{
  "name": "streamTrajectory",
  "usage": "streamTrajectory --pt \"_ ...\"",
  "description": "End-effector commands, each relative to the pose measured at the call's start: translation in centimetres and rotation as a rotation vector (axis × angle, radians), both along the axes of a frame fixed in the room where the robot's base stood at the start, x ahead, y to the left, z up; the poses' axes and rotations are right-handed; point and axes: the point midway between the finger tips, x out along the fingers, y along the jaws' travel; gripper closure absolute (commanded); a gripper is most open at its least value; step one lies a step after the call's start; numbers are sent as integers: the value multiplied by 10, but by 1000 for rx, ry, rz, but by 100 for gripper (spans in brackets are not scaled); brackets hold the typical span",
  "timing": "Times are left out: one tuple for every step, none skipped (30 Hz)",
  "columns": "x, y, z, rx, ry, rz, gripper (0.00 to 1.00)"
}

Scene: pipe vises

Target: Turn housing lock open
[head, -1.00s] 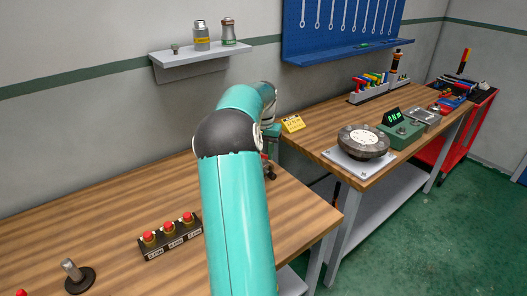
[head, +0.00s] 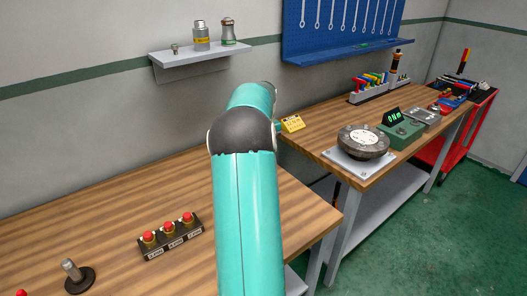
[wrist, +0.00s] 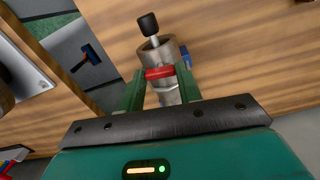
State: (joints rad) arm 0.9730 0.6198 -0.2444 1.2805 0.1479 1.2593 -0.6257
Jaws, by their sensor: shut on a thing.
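In the wrist view a metal cylindrical housing (wrist: 155,51) with a black knob (wrist: 148,25) stands over the wooden bench. A red lock piece (wrist: 159,73) crosses its near end, between the green fingers. My gripper (wrist: 161,80) is shut on this red piece, one finger at each side. A bare metal part shows below it, between the fingers. In the head view my teal arm hides the housing and my gripper.
A box with several red buttons (head: 170,236) sits on the near bench (head: 110,210). A round dark flange (head: 363,141) stands on the far bench. A shelf (head: 203,57) hangs on the wall. A blue thing (wrist: 192,64) lies beside the housing.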

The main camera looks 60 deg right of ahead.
Motion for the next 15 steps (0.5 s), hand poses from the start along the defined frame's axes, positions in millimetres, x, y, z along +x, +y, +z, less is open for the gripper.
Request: streamTrajectory --pt "0 -1 2 -4 -2 24 88" --pt "0 -1 2 -4 -2 38 88" --pt "0 -1 2 -4 -3 58 88" --pt "0 -1 2 -4 -3 69 88" --pt "0 -1 2 -4 -3 81 88" --pt "0 -1 2 -4 -3 94 88" --pt "0 -1 2 -4 -3 102 88" --pt "0 -1 2 -5 -3 110 88" --pt "0 -1 2 -5 -3 119 88" --pt "0 -1 2 -5 -2 124 88" --pt "0 -1 2 -5 -3 128 88" --pt "0 -1 2 -5 -2 132 88" --pt "0 -1 2 -5 -2 134 88" --pt "0 -1 2 -5 -2 136 88" --pt "0 -1 2 -5 -2 138 88"
